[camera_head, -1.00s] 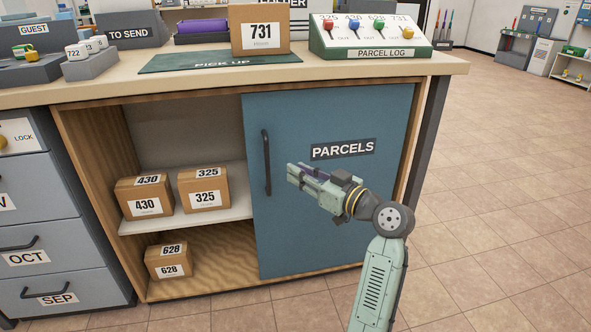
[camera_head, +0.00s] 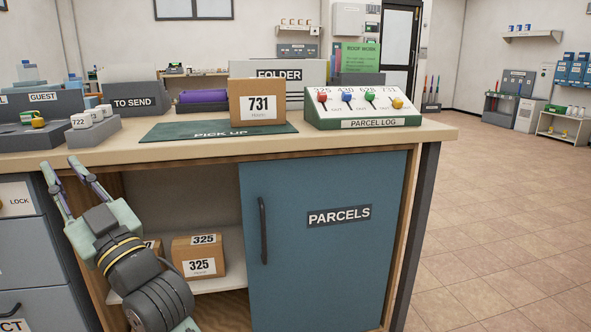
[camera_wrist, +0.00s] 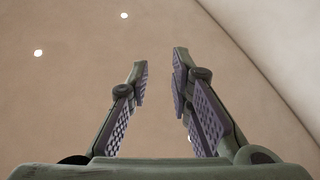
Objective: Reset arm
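My gripper (camera_head: 62,172) is at the lower left of the head view, in front of the counter's left part, with its fingers pointing up. The two fingers are apart and nothing is between them. The wrist view shows the same empty gripper (camera_wrist: 158,85) against the ceiling and its small lights. My arm hides part of the open shelf behind it.
The 731 parcel (camera_head: 258,101) stands on the green pick-up mat (camera_head: 190,130), beside the parcel log (camera_head: 368,108). The blue parcels door (camera_head: 330,260) covers the cabinet's right side. The 325 parcel (camera_head: 198,257) shows on the shelf. Open floor (camera_head: 500,230) lies right.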

